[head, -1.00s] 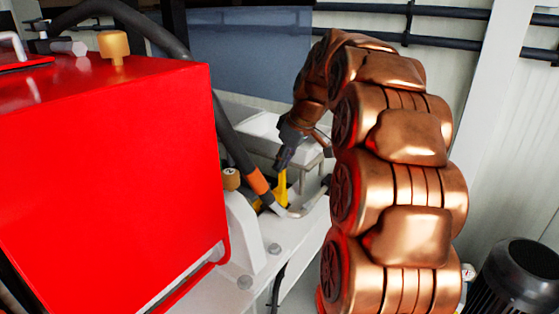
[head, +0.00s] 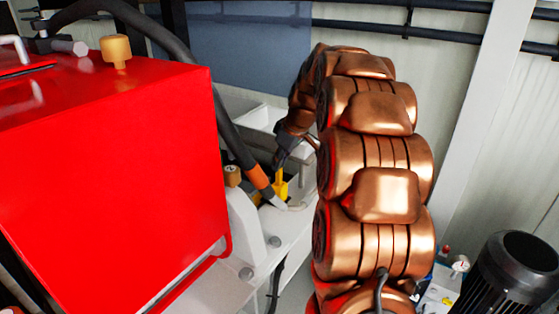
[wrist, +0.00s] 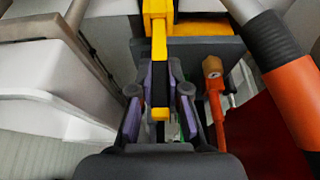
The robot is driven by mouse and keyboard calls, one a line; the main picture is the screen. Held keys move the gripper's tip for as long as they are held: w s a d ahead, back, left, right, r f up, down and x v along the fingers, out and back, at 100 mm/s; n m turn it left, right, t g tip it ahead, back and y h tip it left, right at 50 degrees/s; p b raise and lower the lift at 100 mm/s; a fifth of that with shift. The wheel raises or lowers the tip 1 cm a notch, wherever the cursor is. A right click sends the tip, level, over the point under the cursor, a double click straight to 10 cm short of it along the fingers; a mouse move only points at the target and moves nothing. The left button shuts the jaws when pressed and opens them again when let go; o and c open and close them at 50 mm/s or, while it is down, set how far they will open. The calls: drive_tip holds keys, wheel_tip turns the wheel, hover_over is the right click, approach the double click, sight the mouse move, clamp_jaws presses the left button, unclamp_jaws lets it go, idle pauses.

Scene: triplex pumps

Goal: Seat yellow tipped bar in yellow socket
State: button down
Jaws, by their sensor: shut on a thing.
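My gripper (wrist: 160,98) is shut on a yellow bar (wrist: 159,48), its purple-grey fingers on either side of it. A yellow block (wrist: 203,29) shows behind and beside the bar's upper part, above a dark grey plate. I cannot tell whether bar and block touch, or whether this block is the socket. In the head view my gripper (head: 280,161) points down behind the red box, with yellow (head: 281,190) showing below it. The bar's lower end is not clearly visible.
A black hose with an orange band (head: 257,176) runs close left of my gripper; the band also shows at right in the wrist view (wrist: 290,90). An orange-handled part (wrist: 213,92) stands right of the fingers. The red box (head: 110,170) fills the left.

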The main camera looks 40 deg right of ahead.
drive_tip(key=shift+f+b, duration=0.65)
drive_tip(key=shift+b, duration=0.1)
drive_tip(key=c, duration=1.2)
unclamp_jaws()
drive_tip(key=shift+o, duration=0.2)
drive_tip(key=shift+r, duration=0.1)
drive_tip(key=b+v, duration=0.2)
drive_tip(key=v, duration=1.1)
drive_tip(key=shift+w, duration=0.15)
drive_tip(key=shift+r, duration=0.1)
